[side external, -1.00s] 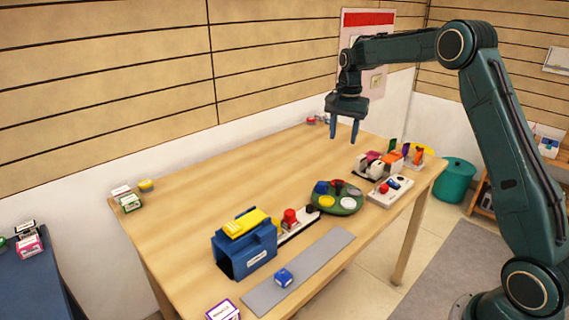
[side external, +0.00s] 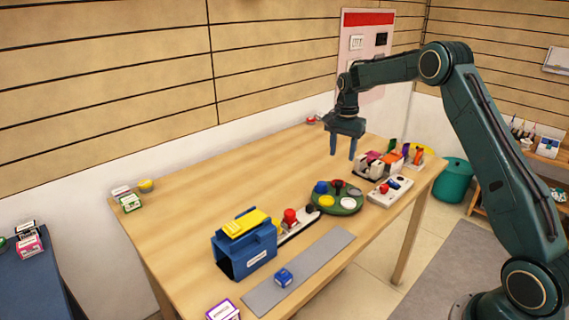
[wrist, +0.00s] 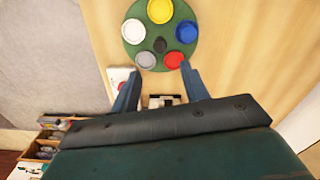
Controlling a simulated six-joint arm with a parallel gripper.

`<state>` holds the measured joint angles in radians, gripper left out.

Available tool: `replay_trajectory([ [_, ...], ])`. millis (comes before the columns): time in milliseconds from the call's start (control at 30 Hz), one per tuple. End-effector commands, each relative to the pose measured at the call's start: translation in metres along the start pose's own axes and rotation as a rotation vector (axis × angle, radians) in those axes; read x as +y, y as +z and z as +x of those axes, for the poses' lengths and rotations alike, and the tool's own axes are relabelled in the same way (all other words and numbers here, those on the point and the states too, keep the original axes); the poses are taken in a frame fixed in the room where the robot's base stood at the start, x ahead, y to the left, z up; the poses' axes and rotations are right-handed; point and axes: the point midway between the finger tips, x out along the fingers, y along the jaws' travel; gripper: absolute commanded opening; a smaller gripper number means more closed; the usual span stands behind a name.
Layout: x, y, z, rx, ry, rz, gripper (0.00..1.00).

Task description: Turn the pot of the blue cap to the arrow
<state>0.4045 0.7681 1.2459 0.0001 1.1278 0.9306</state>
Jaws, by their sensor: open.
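The blue-capped pot (side external: 320,187) sits on the left back rim of a round green turntable (side external: 316,203). It also shows in the wrist view (wrist: 186,32), at the right of the disc. Yellow (wrist: 160,10), white (wrist: 134,29), grey (wrist: 145,60) and red (wrist: 173,60) caps share the disc around a dark central knob (wrist: 159,44). I cannot make out an arrow. My gripper (side external: 343,154) is open and empty above the table, behind the turntable in the side view. In the wrist view its fingers (wrist: 160,88) point towards the disc, apart from every cap.
A white panel with red and blue parts (side external: 390,190) and a holder with coloured items (side external: 375,167) stand right of the turntable. A blue box with a yellow top (side external: 246,250), a red-button strip (side external: 299,224) and a grey strip (side external: 318,259) lie left. The back of the table is mostly clear.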

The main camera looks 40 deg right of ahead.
Motion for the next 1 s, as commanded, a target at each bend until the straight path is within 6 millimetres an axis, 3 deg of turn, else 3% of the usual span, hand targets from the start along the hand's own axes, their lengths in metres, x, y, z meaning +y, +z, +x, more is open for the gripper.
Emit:
replay_trajectory([
  [400, 0.001, 0.001, 0.066, -0.002, 0.003, 0.000, 0.45],
  [600, 0.000, 0.000, 0.089, -0.001, 0.001, 0.000, 0.45],
  [1000, 0.000, 0.000, 0.103, 0.000, 0.000, 0.000, 0.45],
])
